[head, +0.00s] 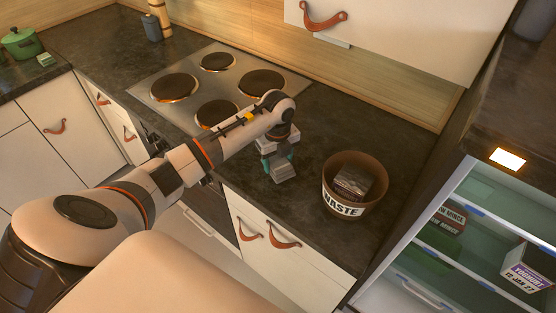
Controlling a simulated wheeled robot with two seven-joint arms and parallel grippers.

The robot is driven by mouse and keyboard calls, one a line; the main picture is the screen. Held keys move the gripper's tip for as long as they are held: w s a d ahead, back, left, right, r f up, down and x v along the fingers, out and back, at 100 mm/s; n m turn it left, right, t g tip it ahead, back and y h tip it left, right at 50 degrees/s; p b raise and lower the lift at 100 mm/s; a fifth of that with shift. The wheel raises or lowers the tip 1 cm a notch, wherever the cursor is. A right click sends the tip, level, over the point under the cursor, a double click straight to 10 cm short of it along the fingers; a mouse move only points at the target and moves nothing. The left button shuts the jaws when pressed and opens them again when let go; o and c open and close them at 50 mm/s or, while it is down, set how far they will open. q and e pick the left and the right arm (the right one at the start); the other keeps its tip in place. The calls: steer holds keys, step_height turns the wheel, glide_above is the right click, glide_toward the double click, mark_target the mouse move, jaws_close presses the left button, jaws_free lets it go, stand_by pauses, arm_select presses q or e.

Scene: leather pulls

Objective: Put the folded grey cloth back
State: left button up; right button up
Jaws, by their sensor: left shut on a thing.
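My left arm reaches in from the left across the hob's front. My left gripper (279,168) points down over the dark counter, between the hob and the waste bin. It is shut on a small grey block-like thing, which looks like the folded grey cloth (283,174). The cloth sits low between the teal fingertips; I cannot tell whether it touches the counter. Its far side is hidden by the gripper. My right gripper is not in view.
A brown waste bin (341,204) with a dark packet (352,183) inside stands right of the gripper. An open fridge (477,200) is at right. Counter is clear behind the bin.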

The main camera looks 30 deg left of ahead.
mark_target(278, 161)
arm_select(q)
steer(key=shift+f, duration=0.45)
steer(key=shift+s, duration=0.15)
steer(key=shift+f, duration=0.2)
steer(key=o, duration=0.9)
steer(key=shift+o, duration=0.2)
steer(key=shift+r, duration=0.3)
step_height(278, 161, up, 12)
steer(key=b, duration=0.3)
steer(key=shift+f, duration=0.15)
